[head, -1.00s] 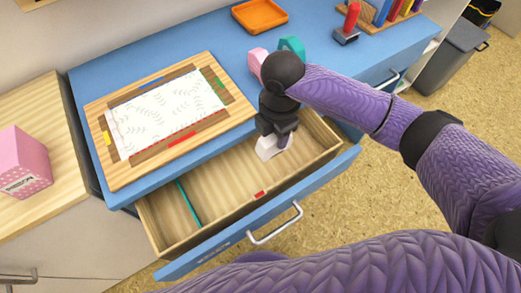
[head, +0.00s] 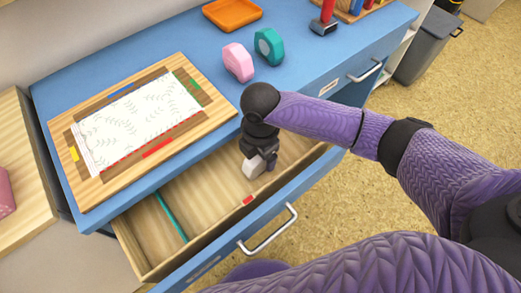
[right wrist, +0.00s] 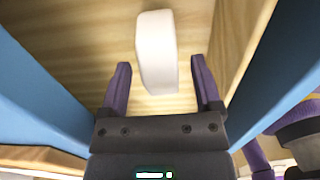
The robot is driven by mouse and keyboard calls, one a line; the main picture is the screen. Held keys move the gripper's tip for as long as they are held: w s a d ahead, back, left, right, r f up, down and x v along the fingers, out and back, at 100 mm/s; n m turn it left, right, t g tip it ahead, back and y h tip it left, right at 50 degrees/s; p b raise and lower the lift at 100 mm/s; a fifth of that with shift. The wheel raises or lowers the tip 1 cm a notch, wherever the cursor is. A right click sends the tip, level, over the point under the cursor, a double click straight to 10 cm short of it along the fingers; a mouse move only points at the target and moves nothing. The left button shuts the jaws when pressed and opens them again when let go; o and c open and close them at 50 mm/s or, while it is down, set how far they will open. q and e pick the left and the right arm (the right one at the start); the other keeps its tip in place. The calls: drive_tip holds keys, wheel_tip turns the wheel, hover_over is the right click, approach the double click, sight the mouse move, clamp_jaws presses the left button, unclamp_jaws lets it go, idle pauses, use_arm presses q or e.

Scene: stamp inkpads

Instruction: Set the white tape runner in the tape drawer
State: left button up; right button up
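The white tape runner (head: 254,167) is inside the open drawer (head: 205,203), in the larger compartment to the right of the teal divider (head: 171,217). My right gripper (head: 264,153) is directly over it and hides part of it. In the right wrist view, the white tape runner (right wrist: 157,50) stands out against the wooden drawer floor. The fingers of my right gripper (right wrist: 161,83) are spread, with a visible gap on each side of the runner. Whether the runner's underside touches the floor is hard to see. My left gripper is not in view.
A pink dispenser (head: 238,62) and a teal one (head: 268,46) stand on the blue desk (head: 310,65). A wooden board (head: 190,123) with a patterned sheet is at left. An orange tray (head: 232,13) lies at the back. A red mark (head: 247,200) is on the drawer's front wall.

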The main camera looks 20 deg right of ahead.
use_arm(q)
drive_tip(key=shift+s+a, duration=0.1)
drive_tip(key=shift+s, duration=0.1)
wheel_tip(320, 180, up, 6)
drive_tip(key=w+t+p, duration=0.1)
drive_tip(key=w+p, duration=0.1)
drive_tip(key=p, duration=0.4)
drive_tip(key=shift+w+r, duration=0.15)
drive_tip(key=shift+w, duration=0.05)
use_arm(e)
wheel_tip(320, 180, up, 12)
drive_tip(key=shift+r, duration=0.15)
